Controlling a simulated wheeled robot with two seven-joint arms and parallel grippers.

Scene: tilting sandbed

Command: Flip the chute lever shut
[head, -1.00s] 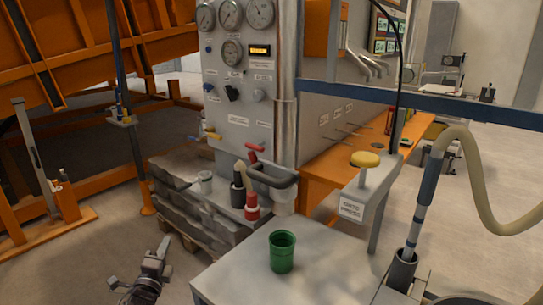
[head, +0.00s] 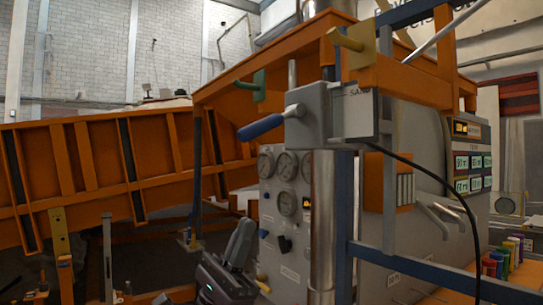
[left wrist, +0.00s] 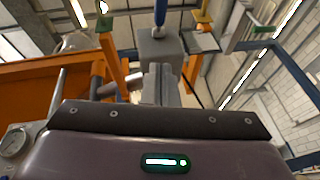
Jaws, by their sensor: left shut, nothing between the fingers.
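The chute lever has a blue handle (head: 262,127) that points left and slightly down from a grey box (head: 312,115) marked "SAND". The box sits high on a blue post under the orange frame. My left gripper (head: 246,224) is below and left of the lever, pointing up, shut and empty, apart from the lever. In the left wrist view the shut fingers (left wrist: 160,72) appear just below the grey box (left wrist: 159,46), with the blue handle (left wrist: 160,12) above it at the top edge. My right gripper is not in view.
A green handle (head: 250,84) and a yellow-tipped handle (head: 345,39) stick out from the orange frame (head: 275,53) near the lever. A gauge panel (head: 288,215) stands behind my left gripper. A black cable (head: 445,187) hangs at the right.

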